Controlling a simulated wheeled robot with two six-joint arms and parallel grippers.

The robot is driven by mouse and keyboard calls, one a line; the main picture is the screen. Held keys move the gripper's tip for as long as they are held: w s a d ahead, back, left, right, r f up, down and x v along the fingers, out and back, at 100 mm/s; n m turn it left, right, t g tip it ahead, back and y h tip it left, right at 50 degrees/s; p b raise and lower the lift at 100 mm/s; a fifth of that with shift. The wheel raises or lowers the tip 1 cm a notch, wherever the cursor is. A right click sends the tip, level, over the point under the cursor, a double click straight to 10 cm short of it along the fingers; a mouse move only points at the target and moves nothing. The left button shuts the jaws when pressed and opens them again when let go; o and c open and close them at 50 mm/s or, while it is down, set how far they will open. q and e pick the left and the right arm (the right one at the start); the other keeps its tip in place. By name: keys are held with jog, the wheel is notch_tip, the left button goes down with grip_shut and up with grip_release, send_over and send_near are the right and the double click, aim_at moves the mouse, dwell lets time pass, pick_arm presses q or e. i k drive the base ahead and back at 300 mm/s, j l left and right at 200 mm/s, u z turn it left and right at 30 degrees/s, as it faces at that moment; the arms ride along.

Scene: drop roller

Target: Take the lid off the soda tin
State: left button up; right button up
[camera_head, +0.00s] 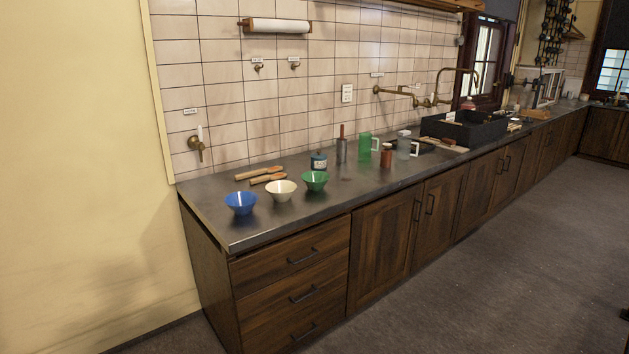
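A small dark blue tin (319,162) with a pale label stands upright on the dark countertop (345,205), behind the green bowl. It looks like the soda tin, but the label is too small to read. Its lid (319,154) appears to be on top. Neither of my grippers can be made out in this view.
Blue (241,203), cream (281,191) and green (315,181) bowls stand in front of the tin. Wooden utensils (262,174) lie behind them. A grey canister (342,150), green mug (365,146) and brown jar (386,156) stand to the right. The near counter edge is clear.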

aim_at(318, 155)
jog(key=i+l+z, duration=0.2)
jog(key=i+z, duration=0.2)
jog(key=i, duration=0.25)
jog(key=i+z, duration=0.4)
jog(key=i, duration=0.2)
jog(key=i+j+z, duration=0.25)
jog(key=i+z, duration=0.15)
jog(key=i, duration=0.2)
